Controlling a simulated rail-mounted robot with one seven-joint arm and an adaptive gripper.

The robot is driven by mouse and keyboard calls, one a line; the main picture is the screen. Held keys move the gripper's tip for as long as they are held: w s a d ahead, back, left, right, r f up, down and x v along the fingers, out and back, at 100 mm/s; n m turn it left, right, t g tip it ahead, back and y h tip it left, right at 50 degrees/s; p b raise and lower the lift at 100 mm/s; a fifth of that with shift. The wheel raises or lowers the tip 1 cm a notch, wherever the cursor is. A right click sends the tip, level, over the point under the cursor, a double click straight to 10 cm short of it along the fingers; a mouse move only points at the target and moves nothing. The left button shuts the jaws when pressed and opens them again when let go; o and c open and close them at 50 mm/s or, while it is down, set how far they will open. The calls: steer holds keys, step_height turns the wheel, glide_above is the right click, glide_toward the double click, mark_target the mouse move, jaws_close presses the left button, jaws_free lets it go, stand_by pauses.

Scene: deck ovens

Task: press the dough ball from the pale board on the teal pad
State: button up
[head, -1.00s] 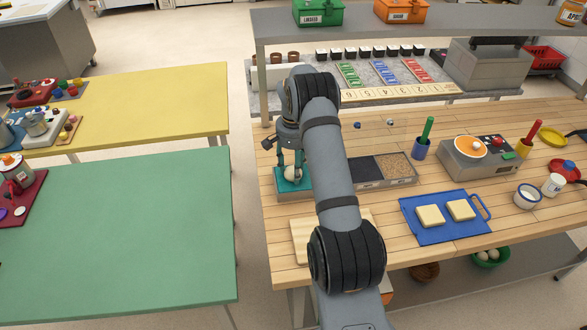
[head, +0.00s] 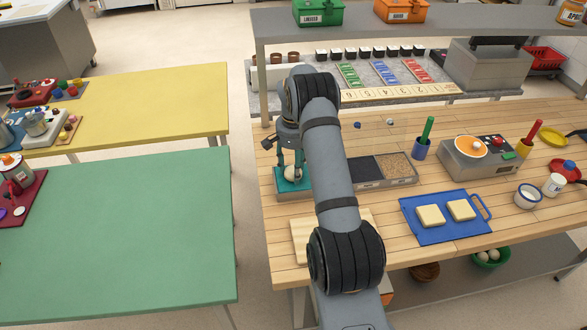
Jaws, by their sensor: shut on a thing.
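The dough ball (head: 291,173) is a small cream-coloured lump over the teal pad (head: 281,184), at the left of the wooden bench. My gripper (head: 290,168) points down and is shut on the dough ball. The ball looks to be at or just above the pad surface; I cannot tell whether it touches. My arm hides the right side of the pad. The pale board (head: 301,243) lies nearer the front edge of the bench, partly hidden behind my arm, and its visible part is bare.
Right of the pad is a tray (head: 371,185) with dark and grainy compartments. A blue board (head: 413,226) with two pale blocks lies further right. A green-handled tool stands in a blue cup (head: 419,149). A shelf (head: 455,20) spans the back.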

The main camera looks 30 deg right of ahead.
steer(key=shift+s, duration=0.1)
step_height(320, 180, up, 8)
steer(key=p, duration=0.5)
steer(key=shift+p, duration=0.3)
stand_by(0.5)
